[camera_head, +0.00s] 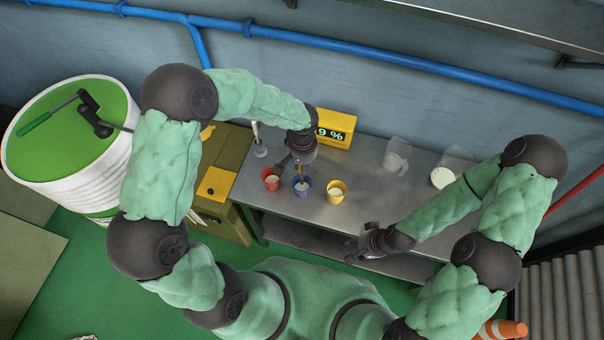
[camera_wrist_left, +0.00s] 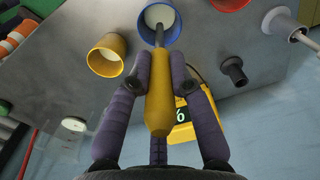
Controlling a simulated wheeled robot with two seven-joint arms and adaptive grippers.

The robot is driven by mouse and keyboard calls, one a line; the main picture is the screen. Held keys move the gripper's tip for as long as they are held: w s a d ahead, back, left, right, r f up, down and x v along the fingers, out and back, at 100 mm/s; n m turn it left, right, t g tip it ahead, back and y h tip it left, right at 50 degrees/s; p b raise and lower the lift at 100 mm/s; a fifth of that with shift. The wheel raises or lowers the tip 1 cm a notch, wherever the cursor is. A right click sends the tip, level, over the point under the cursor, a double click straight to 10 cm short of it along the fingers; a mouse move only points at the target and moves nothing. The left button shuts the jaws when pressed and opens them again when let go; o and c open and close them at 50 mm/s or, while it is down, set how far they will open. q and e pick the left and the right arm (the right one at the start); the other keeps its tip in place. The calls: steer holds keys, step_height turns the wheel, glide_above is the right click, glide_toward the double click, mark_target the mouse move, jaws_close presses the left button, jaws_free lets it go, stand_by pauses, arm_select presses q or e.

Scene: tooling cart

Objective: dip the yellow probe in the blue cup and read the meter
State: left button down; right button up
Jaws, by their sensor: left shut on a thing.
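My left gripper (camera_head: 300,165) is shut on the yellow probe (camera_wrist_left: 159,101), seen between the fingers in the left wrist view. The probe's metal tip points down into the mouth of the blue cup (camera_head: 302,194), also in the left wrist view (camera_wrist_left: 176,33). Pale contents show in the cup; whether the tip touches them I cannot tell. The yellow meter (camera_head: 341,118) stands behind the gripper against the wall. Its lit display reads "9 %" at the visible end; my left arm hides the rest. My right gripper (camera_head: 368,245) is at the bench's front edge, its jaws unclear.
A red cup (camera_head: 271,185) stands left of the blue cup and a yellow cup (camera_head: 337,196) right of it. A white-handled tool in a grey base (camera_head: 261,152) is at back left. Clear vessels (camera_head: 397,152) stand at back right. The metal bench (camera_head: 375,185) is bare between.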

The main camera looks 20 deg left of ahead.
arm_select(q)
steer(key=shift+r+p, duration=1.3)
steer(key=shift+r, duration=1.05)
arm_select(e)
steer(key=shift+r, duration=1.45)
arm_select(q)
steer(key=shift+r, duration=0.15)
arm_select(e)
steer(key=shift+r, duration=0.1)
arm_select(q)
steer(key=shift+r+p, duration=1.2)
steer(key=shift+r, duration=0.7)
arm_select(e)
step_height(320, 180, up, 2)
steer(key=shift+r, duration=0.1)
arm_select(q)
steer(key=shift+a, duration=0.1)
